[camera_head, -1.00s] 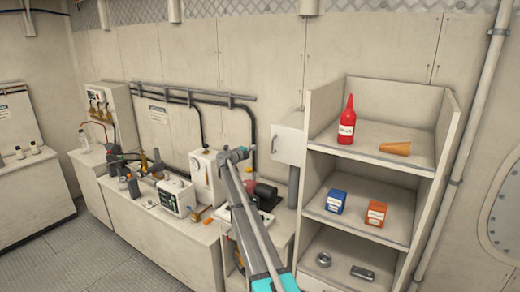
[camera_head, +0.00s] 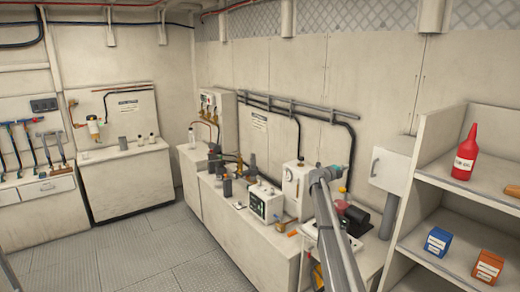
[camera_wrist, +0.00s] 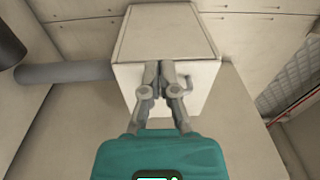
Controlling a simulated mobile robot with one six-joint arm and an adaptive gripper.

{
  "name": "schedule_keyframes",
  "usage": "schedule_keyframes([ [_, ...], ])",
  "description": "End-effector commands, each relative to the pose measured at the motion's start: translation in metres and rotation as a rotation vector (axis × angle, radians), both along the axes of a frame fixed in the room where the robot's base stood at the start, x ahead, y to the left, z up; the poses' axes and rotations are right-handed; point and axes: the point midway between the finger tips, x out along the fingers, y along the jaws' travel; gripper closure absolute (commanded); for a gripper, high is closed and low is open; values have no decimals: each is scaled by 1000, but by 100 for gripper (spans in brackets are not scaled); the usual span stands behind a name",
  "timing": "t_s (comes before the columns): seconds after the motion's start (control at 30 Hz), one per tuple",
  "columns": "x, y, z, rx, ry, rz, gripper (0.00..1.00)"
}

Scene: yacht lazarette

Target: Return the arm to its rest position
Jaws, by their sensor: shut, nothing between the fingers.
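My arm (camera_head: 335,235) reaches up from the bottom edge in the head view. It ends near the wall above the bench, left of the white wall box. My gripper (camera_wrist: 160,68) shows clearly in the wrist view. Its two grey fingers are shut together with nothing between them, in front of its teal body (camera_wrist: 162,155). In the wrist view the fingers overlap the white wall box (camera_wrist: 168,30) behind them. I cannot tell how far apart they are. In the head view the fingers are too small to make out.
The white wall box (camera_head: 391,165) is right of my arm. An open shelf (camera_head: 440,215) at far right holds a red bottle (camera_head: 466,153), a blue box (camera_head: 437,241) and an orange box (camera_head: 487,268). The bench (camera_head: 230,215) carries several devices. Floor (camera_head: 150,255) at left is clear.

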Motion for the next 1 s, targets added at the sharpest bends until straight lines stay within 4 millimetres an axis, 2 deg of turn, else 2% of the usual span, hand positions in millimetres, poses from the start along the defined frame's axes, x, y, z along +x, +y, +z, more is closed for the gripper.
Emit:
schedule_keyframes([
  [0.17,-10,31,-3,-92,25,162,100],
  [0.27,-16,56,-5,-160,53,285,100],
  [0.57,-49,143,-31,-365,198,670,100],
  [0.77,-85,202,-66,-484,341,916,100],
  [1.0,-147,261,-124,-598,558,1191,100],
])
